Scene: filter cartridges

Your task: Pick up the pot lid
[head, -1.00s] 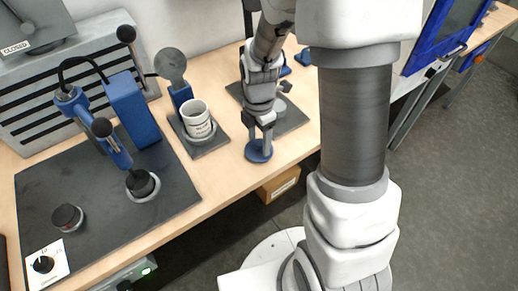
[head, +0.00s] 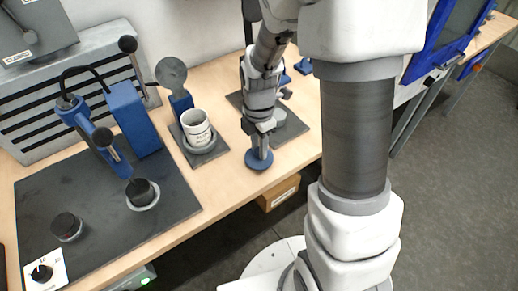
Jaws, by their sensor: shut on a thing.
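The pot lid, a round blue disc (head: 259,162), is near the front edge of the wooden table in the head view. My gripper (head: 260,151) points down over its middle, with the fingers close together and shut on it. The grasped part of the lid is hidden between the fingers. I cannot tell whether the disc touches the table.
A white mug (head: 196,128) stands on a dark square base to the left. A dark mat (head: 110,210) with a blue device (head: 134,118) and black knobs is farther left. A dark plate (head: 288,128) lies behind my gripper. A cardboard box (head: 279,192) is below the table edge.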

